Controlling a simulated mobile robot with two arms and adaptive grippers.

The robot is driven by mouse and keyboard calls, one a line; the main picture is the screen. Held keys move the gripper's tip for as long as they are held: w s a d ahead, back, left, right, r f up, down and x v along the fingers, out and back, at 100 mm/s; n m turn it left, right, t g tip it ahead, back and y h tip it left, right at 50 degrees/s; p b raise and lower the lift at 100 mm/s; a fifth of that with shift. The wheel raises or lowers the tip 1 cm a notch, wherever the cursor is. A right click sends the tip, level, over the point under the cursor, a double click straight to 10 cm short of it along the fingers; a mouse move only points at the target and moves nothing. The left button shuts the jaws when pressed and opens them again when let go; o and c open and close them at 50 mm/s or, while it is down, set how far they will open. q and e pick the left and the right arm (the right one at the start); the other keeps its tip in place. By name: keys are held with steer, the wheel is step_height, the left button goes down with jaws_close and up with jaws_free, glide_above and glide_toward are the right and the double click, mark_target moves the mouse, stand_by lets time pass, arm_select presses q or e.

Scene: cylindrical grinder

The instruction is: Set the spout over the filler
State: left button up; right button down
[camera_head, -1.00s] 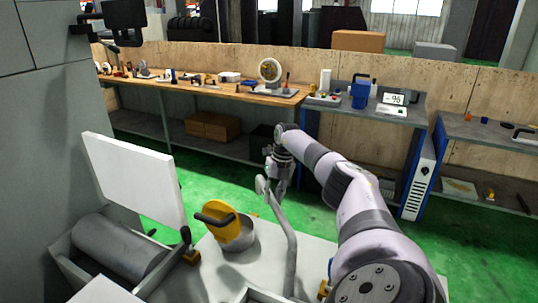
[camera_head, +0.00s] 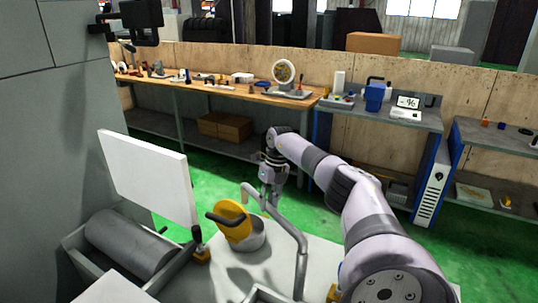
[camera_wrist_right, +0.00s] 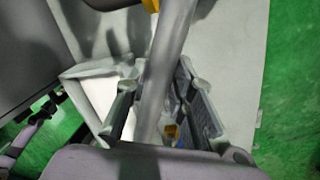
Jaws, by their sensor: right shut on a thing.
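The spout (camera_head: 300,250) is a grey bent pipe rising from the light-coloured machine top. Its upper arm slants left and ends in a short bend above and slightly right of the filler. The filler (camera_head: 254,240) is a short grey cylinder with a yellow lid (camera_head: 233,218) tilted up and a black handle. My right gripper (camera_head: 268,203) is at the spout's upper arm. In the right wrist view the pipe (camera_wrist_right: 170,70) passes between the two fingers of my right gripper (camera_wrist_right: 157,110), which is shut on it. I cannot tell whether the outlet lines up with the opening. My left gripper is not in view.
A white panel (camera_head: 148,175) and a grey roller (camera_head: 130,245) stand left of the filler. A black-knobbed lever (camera_head: 198,245) is close to it. Workbenches (camera_head: 225,90) with tools stand beyond the green floor (camera_head: 325,225).

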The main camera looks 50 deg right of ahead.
steer(key=c, duration=1.4)
jaws_free()
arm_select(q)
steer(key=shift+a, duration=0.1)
arm_select(e)
steer(key=shift+o, duration=0.2)
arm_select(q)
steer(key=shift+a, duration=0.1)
arm_select(e)
steer(key=shift+r, duration=0.1)
step_height(320, 180, up, 12)
steer(key=d, duration=0.2)
steer(key=shift+s+f, duration=0.25)
steer(key=shift+s, duration=0.15)
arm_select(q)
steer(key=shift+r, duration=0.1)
arm_select(e)
steer(key=shift+d, duration=0.1)
